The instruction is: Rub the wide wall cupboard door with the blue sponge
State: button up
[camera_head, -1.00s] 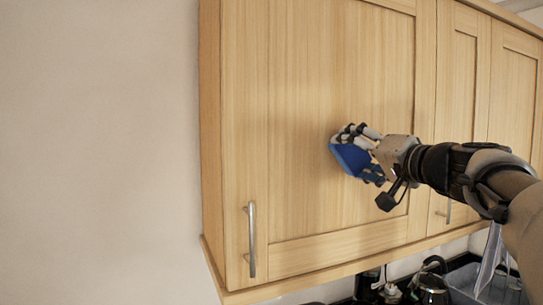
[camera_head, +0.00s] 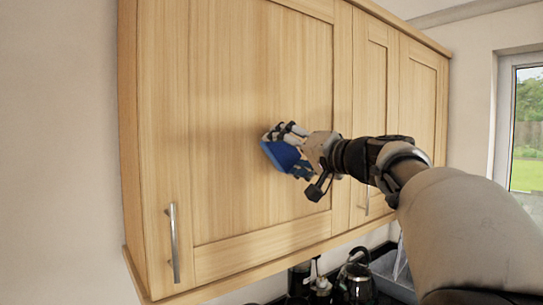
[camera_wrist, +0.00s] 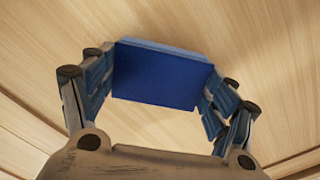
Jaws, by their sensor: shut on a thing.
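The wide wall cupboard door (camera_head: 235,110) is pale wood with a recessed panel and a vertical metal handle (camera_head: 173,243) at its lower left. My gripper (camera_head: 286,148) is at the right part of this panel, in the head view. It is shut on the blue sponge (camera_head: 279,156), which faces the door. In the wrist view the sponge (camera_wrist: 160,76) sits between the two fingers, with wood grain behind it. The sponge is at or very close to the panel; I cannot tell whether it touches.
Narrower cupboard doors (camera_head: 376,85) continue to the right. A kettle (camera_head: 356,278) and other dark items stand below the cupboard. A window (camera_head: 527,130) is at the far right. Plain wall (camera_head: 60,150) lies left of the cupboard.

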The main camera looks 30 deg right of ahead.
jog(key=shift+s+a+b, duration=0.3)
jog(key=shift+a+b, duration=0.35)
jog(key=shift+a, duration=0.85)
jog(key=shift+s+a+b, duration=0.25)
jog(key=shift+a+b, duration=0.35)
jog(key=shift+a, duration=0.85)
jog(key=shift+s+a+b, duration=0.3)
jog(key=shift+a+b, duration=0.35)
jog(key=shift+a, duration=0.85)
jog(key=shift+d, duration=0.1)
jog(key=b, duration=0.2)
send_near(244, 152)
